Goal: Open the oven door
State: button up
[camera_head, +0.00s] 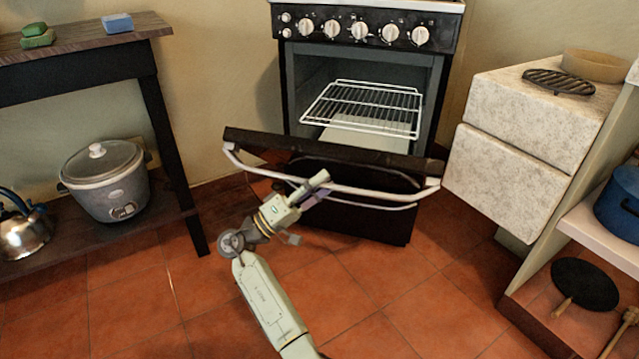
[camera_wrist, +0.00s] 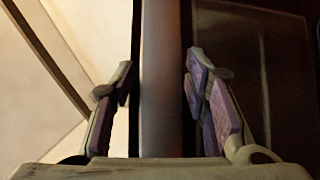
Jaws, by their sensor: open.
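The oven (camera_head: 365,60) stands against the back wall, its cavity showing a wire rack (camera_head: 365,105). Its dark door (camera_head: 330,147) is swung down and tilted well away from the cavity. A curved white handle bar (camera_head: 370,191) runs across the door's outer side. My gripper (camera_head: 318,187) is at the handle, left of its middle. In the wrist view, the handle bar (camera_wrist: 162,80) passes between the two open fingers of my gripper (camera_wrist: 160,95), with gaps on both sides. The lower front of the door is partly hidden by my arm and the handle.
A dark table (camera_head: 95,40) with a rice cooker (camera_head: 105,180) and kettle (camera_head: 22,225) on its lower shelf stands left. Stone-faced drawers (camera_head: 535,115) stand close to the door's right end. The tiled floor (camera_head: 400,300) in front is clear.

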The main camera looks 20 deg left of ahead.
jog(key=s+a+f, duration=0.2)
jog(key=s+a, duration=0.9)
jog(key=shift+s+a+f, duration=0.2)
jog(key=shift+s+a, duration=0.1)
jog(key=shift+c, duration=0.3)
